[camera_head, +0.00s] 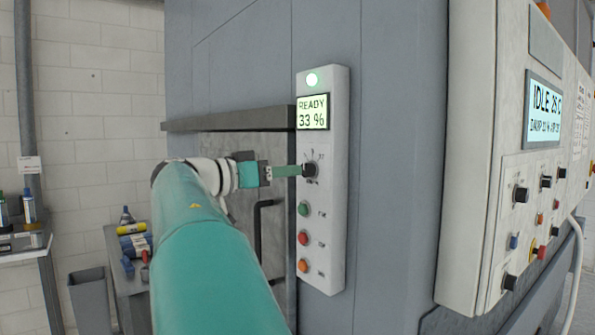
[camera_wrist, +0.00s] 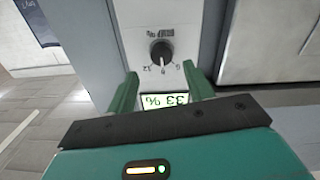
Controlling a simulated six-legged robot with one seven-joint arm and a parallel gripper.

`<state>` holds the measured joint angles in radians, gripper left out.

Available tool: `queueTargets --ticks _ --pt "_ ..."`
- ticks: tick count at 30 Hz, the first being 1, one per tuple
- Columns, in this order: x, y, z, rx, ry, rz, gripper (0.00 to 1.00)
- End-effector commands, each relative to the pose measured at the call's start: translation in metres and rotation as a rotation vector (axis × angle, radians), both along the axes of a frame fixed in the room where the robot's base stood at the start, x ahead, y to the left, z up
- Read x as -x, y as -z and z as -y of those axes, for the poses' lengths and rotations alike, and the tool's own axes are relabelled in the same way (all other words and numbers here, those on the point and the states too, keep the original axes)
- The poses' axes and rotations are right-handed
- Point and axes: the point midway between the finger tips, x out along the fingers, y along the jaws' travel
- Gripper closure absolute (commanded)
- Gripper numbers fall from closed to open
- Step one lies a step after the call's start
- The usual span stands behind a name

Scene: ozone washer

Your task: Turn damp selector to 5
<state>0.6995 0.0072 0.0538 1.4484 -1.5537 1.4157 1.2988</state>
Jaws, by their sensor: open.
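A black rotary selector knob (camera_head: 310,170) sits on the narrow white control panel (camera_head: 335,225), below a lit display (camera_head: 313,112) reading "READY 33 %". Its label is too small to read. The knob also shows in the wrist view (camera_wrist: 161,52), upside down, with scale marks around it. My gripper (camera_head: 301,170) reaches the panel from the left, its green fingers pointing at the knob. In the wrist view my gripper (camera_wrist: 160,70) is open, with one finger on each side and the knob just beyond the tips. Nothing is between the fingers; contact with the knob is not visible.
Green (camera_head: 304,208), red (camera_head: 304,239) and orange (camera_head: 303,266) buttons sit below the knob. A larger control cabinet (camera_head: 470,150) with knobs and a screen (camera_head: 543,110) stands at right. A dark handle (camera_head: 258,240) and horizontal ledge (camera_head: 225,120) lie left of the panel.

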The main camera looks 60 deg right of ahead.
Motion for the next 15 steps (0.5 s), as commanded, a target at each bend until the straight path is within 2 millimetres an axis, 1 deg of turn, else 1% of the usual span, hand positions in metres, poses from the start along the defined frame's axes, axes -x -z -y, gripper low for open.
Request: queueTargets --ticks 1,6,10,15 --pt "0.005 0.001 0.01 -0.001 0.003 -0.002 0.48" --pt "0.017 0.001 0.035 -0.002 0.002 -0.001 0.48" --pt "0.021 0.001 0.046 -0.001 0.0 -0.002 0.48" --pt "0.022 0.001 0.05 -0.002 -0.001 -0.003 0.48"
